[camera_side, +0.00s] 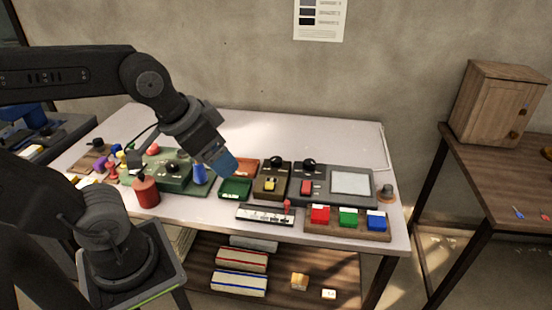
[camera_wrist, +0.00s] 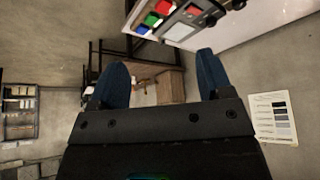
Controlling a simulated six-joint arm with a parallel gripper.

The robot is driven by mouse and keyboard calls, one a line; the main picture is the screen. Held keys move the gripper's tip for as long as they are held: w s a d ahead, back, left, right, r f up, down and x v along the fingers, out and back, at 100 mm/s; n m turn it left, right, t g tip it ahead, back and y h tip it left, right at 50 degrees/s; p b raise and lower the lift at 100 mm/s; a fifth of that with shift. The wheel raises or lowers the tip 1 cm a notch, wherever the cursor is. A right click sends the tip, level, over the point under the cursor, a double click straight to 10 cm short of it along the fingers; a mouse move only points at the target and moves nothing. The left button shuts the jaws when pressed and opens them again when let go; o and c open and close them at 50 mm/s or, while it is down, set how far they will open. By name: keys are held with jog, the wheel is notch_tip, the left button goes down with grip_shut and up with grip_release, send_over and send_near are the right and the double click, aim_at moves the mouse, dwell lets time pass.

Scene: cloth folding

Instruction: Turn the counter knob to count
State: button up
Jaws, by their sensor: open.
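My gripper (camera_side: 222,163) is above the middle of the white table in the side view, its blue fingers angled down to the right. In the wrist view the two blue fingers of my gripper (camera_wrist: 162,62) stand wide apart with nothing between them. A brown box with a round black knob (camera_side: 276,161) stands right of the gripper. Beside it is a dark grey device with a screen and another round black knob (camera_side: 309,164). A small orange-and-grey knob-like piece (camera_side: 388,191) stands by the table's right edge. I cannot tell which is the counter knob. The gripper touches none of them.
Red, green and blue blocks (camera_side: 348,218) sit on a tray at the table's front right. A slider strip (camera_side: 264,215) lies in front. A wooden cabinet (camera_side: 500,103) stands right.

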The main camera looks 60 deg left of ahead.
jog(key=w+a+r+g, duration=0.1)
jog(key=w+a, duration=0.1)
jog(key=w, duration=0.3)
jog(key=w+a+r+g, duration=0.1)
jog(key=w+a+r, duration=0.1)
jog(key=w, duration=0.3)
jog(key=m+g, duration=0.2)
jog(key=g, duration=0.2)
send_over(276, 159)
notch_tip(276, 159, down, 20)
jog(key=r, duration=0.1)
notch_tip(276, 159, down, 14)
jog(key=shift+r, duration=0.2)
jog(key=c, duration=0.9)
